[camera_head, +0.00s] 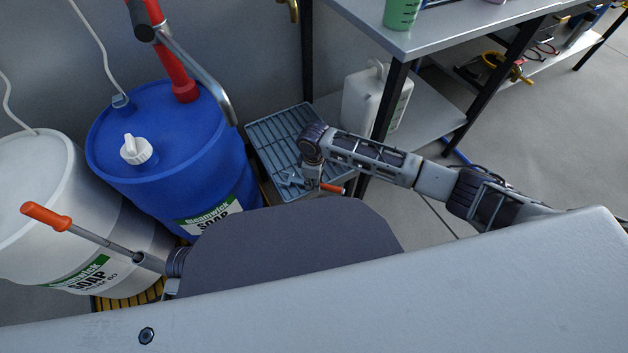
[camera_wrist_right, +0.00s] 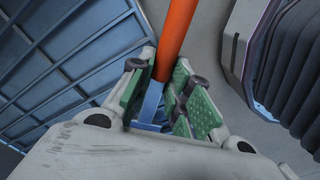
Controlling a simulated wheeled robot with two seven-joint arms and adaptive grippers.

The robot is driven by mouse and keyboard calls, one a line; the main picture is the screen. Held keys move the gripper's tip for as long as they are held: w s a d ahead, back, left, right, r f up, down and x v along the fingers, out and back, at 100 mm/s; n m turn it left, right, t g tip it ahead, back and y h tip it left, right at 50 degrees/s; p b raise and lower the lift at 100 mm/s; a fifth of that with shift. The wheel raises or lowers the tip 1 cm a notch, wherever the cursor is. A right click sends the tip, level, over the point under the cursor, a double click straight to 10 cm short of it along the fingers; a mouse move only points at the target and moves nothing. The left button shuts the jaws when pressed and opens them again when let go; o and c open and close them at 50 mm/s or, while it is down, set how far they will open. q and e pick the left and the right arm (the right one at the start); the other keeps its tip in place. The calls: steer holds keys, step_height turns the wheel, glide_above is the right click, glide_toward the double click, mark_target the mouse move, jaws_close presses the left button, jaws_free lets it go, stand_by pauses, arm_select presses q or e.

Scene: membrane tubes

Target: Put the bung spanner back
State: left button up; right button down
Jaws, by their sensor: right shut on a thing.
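My right gripper (camera_head: 314,186) is low at the near side of a blue-grey ribbed tray (camera_head: 268,134). It is shut on the bung spanner, whose orange handle (camera_head: 332,188) sticks out to the right. A grey metal end (camera_head: 291,178) shows left of the gripper, over the tray. In the right wrist view the green-padded fingers (camera_wrist_right: 165,100) close around the spanner (camera_wrist_right: 177,35) where the orange handle meets a blue-grey shank. Whether the spanner touches the tray is unclear. Part of my left wrist (camera_head: 177,262) shows beyond my body's edge; its fingers are not clear.
Another orange-handled tool (camera_head: 100,240) with a metal shaft sticks out beside my left wrist. A blue drum (camera_head: 165,150) and a white drum (camera_head: 40,210) stand left. A white jug (camera_head: 365,98) sits on the bench's lower shelf, near a black bench leg (camera_head: 390,100). Open floor lies right.

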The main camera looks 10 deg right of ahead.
steer(key=c, duration=1.3)
jaws_free()
steer(key=shift+o, duration=0.2)
step_height(320, 180, up, 12)
